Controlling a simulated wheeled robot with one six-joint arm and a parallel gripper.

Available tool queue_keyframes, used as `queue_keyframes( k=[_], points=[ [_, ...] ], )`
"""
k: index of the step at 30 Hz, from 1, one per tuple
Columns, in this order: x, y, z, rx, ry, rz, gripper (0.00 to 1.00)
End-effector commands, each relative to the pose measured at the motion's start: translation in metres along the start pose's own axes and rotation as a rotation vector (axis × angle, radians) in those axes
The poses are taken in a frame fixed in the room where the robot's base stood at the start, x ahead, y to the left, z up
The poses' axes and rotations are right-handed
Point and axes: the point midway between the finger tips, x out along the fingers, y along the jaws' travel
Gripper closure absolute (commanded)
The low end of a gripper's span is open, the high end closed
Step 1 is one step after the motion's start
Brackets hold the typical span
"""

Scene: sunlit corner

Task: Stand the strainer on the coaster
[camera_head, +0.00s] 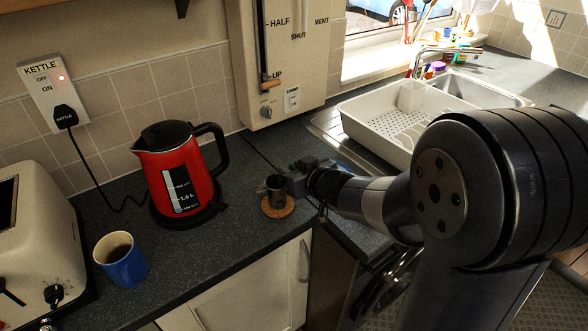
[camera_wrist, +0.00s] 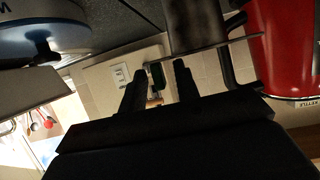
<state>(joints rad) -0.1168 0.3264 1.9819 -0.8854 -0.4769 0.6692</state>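The strainer (camera_head: 275,190) is a small dark metal cylinder. In the head view it looks upright on the round cork coaster (camera_head: 286,209), near the counter's front edge. The inverted wrist view shows the strainer's dark wall (camera_wrist: 195,27) with a thin flat rim. My gripper (camera_head: 290,184) is just right of the strainer in the head view. In the wrist view its two black fingers (camera_wrist: 158,80) are apart, with a gap between them and nothing visibly held. Whether a finger touches the strainer, I cannot tell. The coaster is not clear in the wrist view.
A red kettle (camera_head: 178,173) stands left of the strainer. A blue mug (camera_head: 122,263) and a cream toaster (camera_head: 38,240) are further left. A cream dish rack (camera_head: 372,128) and sink (camera_head: 478,91) lie behind my arm. The counter between mug and coaster is clear.

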Motion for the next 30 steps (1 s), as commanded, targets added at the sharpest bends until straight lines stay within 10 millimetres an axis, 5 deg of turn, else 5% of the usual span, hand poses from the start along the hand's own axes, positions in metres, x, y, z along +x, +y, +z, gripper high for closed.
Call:
queue_keyframes(
  k=[11,30],
  points=[
    [-0.008,0.0,-0.004,0.0,0.001,0.001,0.7],
    [-0.115,0.001,-0.005,0.0,0.001,0.003,0.7]
  ],
)
